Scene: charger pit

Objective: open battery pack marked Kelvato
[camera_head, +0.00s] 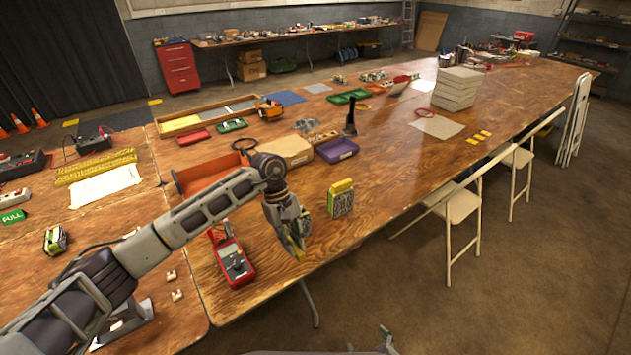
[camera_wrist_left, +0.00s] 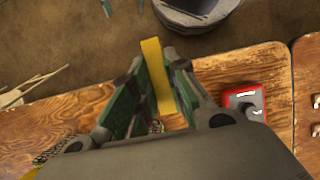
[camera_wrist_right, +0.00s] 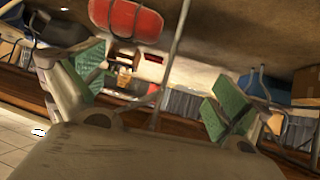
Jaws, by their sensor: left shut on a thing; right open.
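A battery pack (camera_head: 341,203), yellow on top with a dark speckled label on its front, stands upright near the table's front edge, just right of my left gripper. I cannot read its marking. My left gripper (camera_head: 297,238) is shut on a thin flat yellow piece (camera_wrist_left: 156,75), held between its green pads above the table's front edge. A speckled surface shows at the lower left of the left wrist view. Another pack, green and yellow (camera_head: 56,240), lies on the left table. My right gripper (camera_wrist_right: 157,86) is open and empty, away from the table.
A red multimeter (camera_head: 235,262) lies left of my left gripper; it also shows in the left wrist view (camera_wrist_left: 243,98). An orange tray (camera_head: 206,172), a cardboard box (camera_head: 287,152) and a purple bin (camera_head: 337,150) stand behind. The table right of the pack is clear. Folding chairs (camera_head: 457,205) stand in front.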

